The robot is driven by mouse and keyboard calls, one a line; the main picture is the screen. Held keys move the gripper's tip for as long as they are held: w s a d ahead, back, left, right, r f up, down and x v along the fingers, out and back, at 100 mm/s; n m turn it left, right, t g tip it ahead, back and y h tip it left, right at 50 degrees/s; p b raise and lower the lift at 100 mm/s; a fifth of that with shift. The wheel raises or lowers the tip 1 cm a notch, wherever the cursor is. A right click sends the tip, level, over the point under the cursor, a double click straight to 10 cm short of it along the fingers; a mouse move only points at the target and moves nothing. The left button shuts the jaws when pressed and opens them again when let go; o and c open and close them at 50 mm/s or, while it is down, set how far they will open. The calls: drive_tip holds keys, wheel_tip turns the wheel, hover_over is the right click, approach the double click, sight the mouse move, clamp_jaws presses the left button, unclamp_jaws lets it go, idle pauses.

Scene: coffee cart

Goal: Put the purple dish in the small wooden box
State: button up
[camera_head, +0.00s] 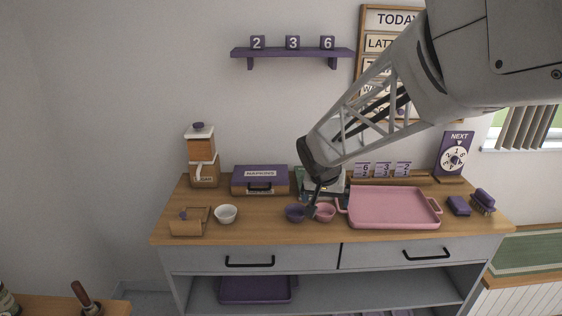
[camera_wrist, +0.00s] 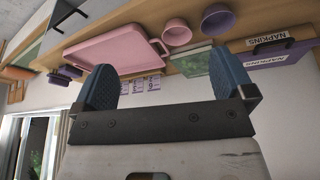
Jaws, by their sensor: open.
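The purple dish (camera_head: 295,214) is a small round bowl on the wooden counter, just left of a pink dish (camera_head: 325,212). In the wrist view the purple dish (camera_wrist: 220,19) shows near the top edge, beyond the right finger. My gripper (camera_head: 314,203) is in front of or above the gap between the two dishes in the head view. In the wrist view my gripper (camera_wrist: 165,85) has its two blue fingers wide apart with nothing between them. The small wooden box (camera_head: 189,228) stands at the counter's front left, with a purple piece at its top; its inside is hidden.
A white bowl (camera_head: 225,214) stands between the wooden box and the purple dish. A pink tray (camera_head: 393,222) lies to the right. Purple blocks (camera_head: 459,206) lie at the right end.

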drive_tip(key=m, duration=0.1)
approach(297, 215)
drive_tip(key=shift+s+r+t, duration=0.2)
drive_tip(key=shift+s+t, duration=0.1)
drive_tip(key=shift+s, duration=0.15)
drive_tip(key=shift+x, duration=1.25)
drive_tip(key=shift+f, duration=0.1)
drive_tip(key=shift+x, duration=2.55)
drive_tip(key=shift+w+a, duration=0.1)
drive_tip(key=shift+c, duration=0.3)
drive_tip(key=c, duration=0.8)
